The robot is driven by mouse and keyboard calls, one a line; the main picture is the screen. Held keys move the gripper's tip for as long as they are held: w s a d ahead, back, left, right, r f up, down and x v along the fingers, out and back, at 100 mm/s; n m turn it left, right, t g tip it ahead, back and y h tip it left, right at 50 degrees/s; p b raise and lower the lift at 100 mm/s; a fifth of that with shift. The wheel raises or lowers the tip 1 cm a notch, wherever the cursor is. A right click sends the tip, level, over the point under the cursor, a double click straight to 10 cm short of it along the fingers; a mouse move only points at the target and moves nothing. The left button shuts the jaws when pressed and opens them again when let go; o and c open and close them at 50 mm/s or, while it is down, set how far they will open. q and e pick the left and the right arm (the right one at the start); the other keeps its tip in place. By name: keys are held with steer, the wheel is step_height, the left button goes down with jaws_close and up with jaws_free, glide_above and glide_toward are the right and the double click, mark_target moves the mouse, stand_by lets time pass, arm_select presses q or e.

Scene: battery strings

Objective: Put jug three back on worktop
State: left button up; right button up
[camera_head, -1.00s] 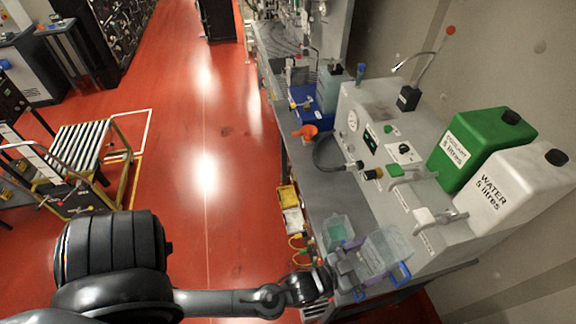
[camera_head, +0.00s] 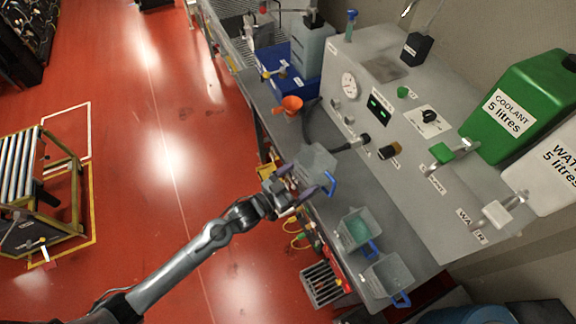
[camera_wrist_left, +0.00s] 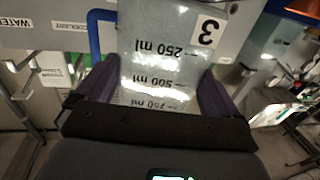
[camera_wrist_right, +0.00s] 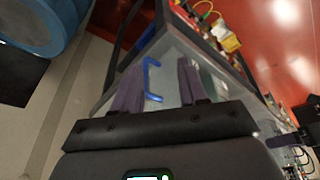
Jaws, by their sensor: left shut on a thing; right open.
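Jug three (camera_head: 316,160), a clear grey jug with a blue handle, is in my left gripper (camera_head: 298,182) near the worktop's front edge. In the left wrist view the jug (camera_wrist_left: 165,65) shows an upside-down "3" label and volume marks, with the fingers on both sides. Whether its base touches the worktop (camera_head: 345,187) cannot be told. Two other jugs stand nearer me: one with green liquid (camera_head: 353,232) and one with pale contents (camera_head: 388,278). My right gripper (camera_wrist_right: 155,90) is open, with a blue handle (camera_wrist_right: 151,80) showing between or beyond its fingers.
An orange funnel (camera_head: 290,104) and a blue tray (camera_head: 291,72) lie beyond jug three. The grey machine (camera_head: 365,85) with taps, the green coolant can (camera_head: 520,105) and the white water can (camera_head: 550,172) border the worktop at right. Some bare worktop lies between the jugs and machine.

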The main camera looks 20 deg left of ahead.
arm_select(q)
steer(key=w+a+f+b, duration=0.1)
steer(key=w+b, duration=0.1)
steer(key=b, duration=0.1)
steer(key=w+a+f+m+g+h+b, duration=0.1)
steer(key=w+b, duration=0.2)
steer(key=w+a+f+m+h+b, duration=0.1)
steer(key=w+b, duration=0.1)
steer(key=w, duration=0.1)
steer(key=shift+w+f+g+b, duration=0.15)
steer(key=shift+f+g+b, duration=0.15)
steer(key=shift+f+b, duration=0.1)
steer(key=w+a+r+b, duration=0.2)
steer(key=w+a+b, duration=0.1)
steer(key=w+b, duration=0.25)
steer(key=shift+h, duration=0.4)
steer(key=shift+s+a+f+b, duration=0.1)
steer(key=shift+f+b, duration=0.1)
steer(key=shift+f, duration=1.4)
steer(key=shift+w+a+f+b, duration=0.1)
steer(key=shift+f+b, duration=0.15)
steer(key=shift+f, duration=1.4)
steer(key=shift+s+a+f+b, duration=0.1)
steer(key=shift+f+b, duration=0.1)
steer(key=shift+f, duration=1.4)
steer(key=shift+f, duration=0.1)
steer(key=o, duration=1.1)
steer(key=shift+f, duration=0.1)
steer(key=shift+o, duration=0.2)
